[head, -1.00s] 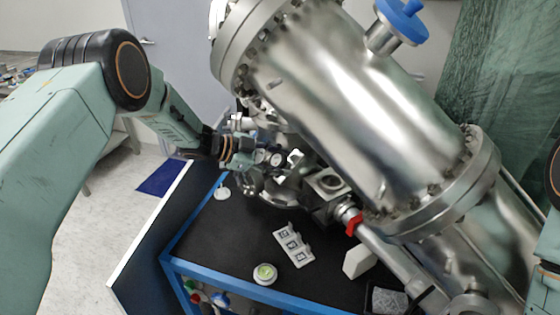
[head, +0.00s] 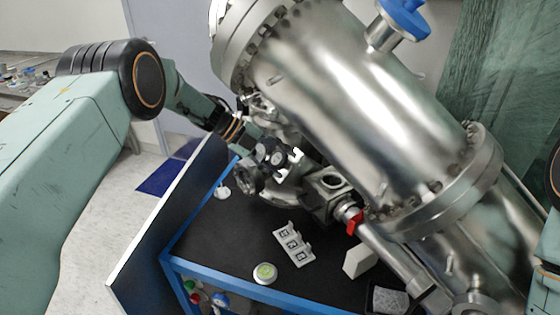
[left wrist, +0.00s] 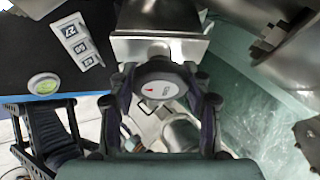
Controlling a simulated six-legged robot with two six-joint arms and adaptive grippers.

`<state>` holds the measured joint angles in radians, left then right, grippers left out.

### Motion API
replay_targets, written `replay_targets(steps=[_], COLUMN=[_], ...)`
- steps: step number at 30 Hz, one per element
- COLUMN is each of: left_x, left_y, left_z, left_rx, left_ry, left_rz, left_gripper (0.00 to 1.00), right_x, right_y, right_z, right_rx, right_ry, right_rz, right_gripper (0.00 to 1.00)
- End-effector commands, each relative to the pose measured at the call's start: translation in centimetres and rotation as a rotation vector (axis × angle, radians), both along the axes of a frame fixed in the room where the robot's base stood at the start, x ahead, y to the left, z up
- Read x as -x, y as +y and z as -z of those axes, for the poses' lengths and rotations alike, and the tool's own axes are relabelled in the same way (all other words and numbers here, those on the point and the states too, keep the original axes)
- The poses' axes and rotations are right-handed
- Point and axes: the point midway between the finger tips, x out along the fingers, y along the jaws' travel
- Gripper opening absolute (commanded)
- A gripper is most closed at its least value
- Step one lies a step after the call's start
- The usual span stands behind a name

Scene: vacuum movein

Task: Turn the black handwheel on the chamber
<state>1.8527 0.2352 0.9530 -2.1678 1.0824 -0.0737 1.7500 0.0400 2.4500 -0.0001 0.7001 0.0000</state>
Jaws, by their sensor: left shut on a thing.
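The steel chamber (head: 350,100) fills the right half of the head view. The black handwheel (left wrist: 160,90), with a pale round face and a small red mark, sits in the middle of the left wrist view. My left gripper (left wrist: 158,96) is shut on the handwheel, one dark finger on each side of its rim. In the head view my left gripper (head: 272,155) is beside the fittings below the chamber's near-left flange, and the handwheel is mostly hidden there. My right gripper is out of view.
A black-topped table with a blue frame (head: 215,270) stands under the chamber. On it are a marked white block (head: 293,242) and a round puck with a green face (head: 264,273). A red handle (head: 354,222) and a blue-topped valve (head: 402,18) are on the metalwork.

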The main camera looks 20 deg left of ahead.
Motion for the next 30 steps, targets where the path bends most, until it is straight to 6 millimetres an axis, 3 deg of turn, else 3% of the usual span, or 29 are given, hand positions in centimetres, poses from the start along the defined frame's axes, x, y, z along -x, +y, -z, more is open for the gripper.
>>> replay_targets(steps=[26, 27, 30], left_x=[-0.17, -0.17, -0.17], left_y=[0.16, 0.16, 0.14], left_z=[-0.34, -0.34, -0.32], left_rx=[-0.080, -0.080, -0.080], left_ry=[-0.082, -0.082, -0.082], left_rz=[0.108, 0.108, 0.108], left_gripper=[0.18, 0.50, 0.58], right_x=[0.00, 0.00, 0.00], right_y=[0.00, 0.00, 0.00], right_z=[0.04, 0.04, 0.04], right_rx=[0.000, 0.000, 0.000], right_ry=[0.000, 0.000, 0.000], right_rz=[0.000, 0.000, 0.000], right_gripper=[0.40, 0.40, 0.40])
